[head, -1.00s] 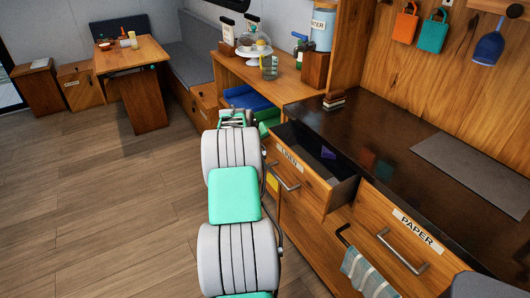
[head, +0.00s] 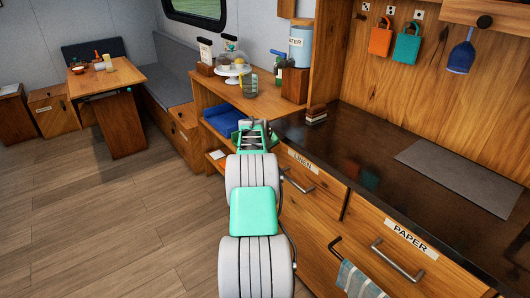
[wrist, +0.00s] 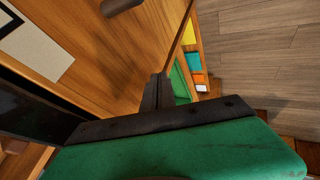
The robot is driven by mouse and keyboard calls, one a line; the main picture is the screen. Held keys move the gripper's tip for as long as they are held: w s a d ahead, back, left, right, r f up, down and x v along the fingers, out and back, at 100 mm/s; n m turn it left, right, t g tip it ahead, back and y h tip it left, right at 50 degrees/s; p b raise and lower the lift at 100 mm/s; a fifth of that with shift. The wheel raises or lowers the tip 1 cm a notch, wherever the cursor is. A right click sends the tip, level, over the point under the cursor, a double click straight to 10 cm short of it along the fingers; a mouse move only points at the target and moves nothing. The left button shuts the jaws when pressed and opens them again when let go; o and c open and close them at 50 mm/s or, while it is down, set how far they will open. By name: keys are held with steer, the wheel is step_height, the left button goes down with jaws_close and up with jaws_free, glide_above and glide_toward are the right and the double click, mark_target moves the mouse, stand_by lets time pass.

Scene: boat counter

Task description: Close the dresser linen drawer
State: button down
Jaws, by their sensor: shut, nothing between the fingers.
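The linen drawer (head: 312,178) is in the dresser front in the head view, left of the paper drawer. Its front looks flush with the dresser face, and no drawer interior shows. It has a "LINEN" label (head: 303,161) and a bar handle (head: 298,182). In the wrist view, a wooden front (wrist: 95,40) with part of a label fills the upper left. My gripper (wrist: 157,90) is shut and empty, close to this wooden front; I cannot tell whether it touches. In the head view my arm covers the gripper's fingertips.
The dark countertop (head: 365,150) holds a small brown stack (head: 316,114) and a grey mat (head: 462,177). Open floor (head: 120,220) lies to the left.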

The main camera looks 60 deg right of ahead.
steer(key=w+a+f+v, duration=0.1)
steer(key=a+v, duration=0.1)
steer(key=v, duration=1)
steer(key=w+a+r+n+t+y+p, duration=0.1)
steer(key=a+r, duration=0.2)
steer(key=a, duration=0.7)
steer(key=w+a+r+n+y+p, duration=0.1)
steer(key=w+a+r, duration=0.1)
steer(key=a, duration=0.8)
steer(key=w+a+r+n+t+y+p, duration=0.1)
steer(key=a+r+y, duration=0.15)
steer(key=a, duration=0.75)
steer(key=s+a+p, duration=0.1)
steer(key=s+a, duration=0.4)
steer(key=a, duration=0.3)
steer(key=s+a+f+n+g+y+p, duration=0.1)
steer(key=s+a, duration=0.4)
steer(key=a, duration=0.3)
steer(key=s+a+n+y+p, duration=0.1)
steer(key=s+a, duration=0.5)
steer(key=a, duration=0.2)
steer(key=shift+a+f+p, duration=0.15)
steer(key=shift+a+p, duration=0.2)
steer(key=shift+a, duration=0.05)
steer(key=shift+y, duration=0.25)
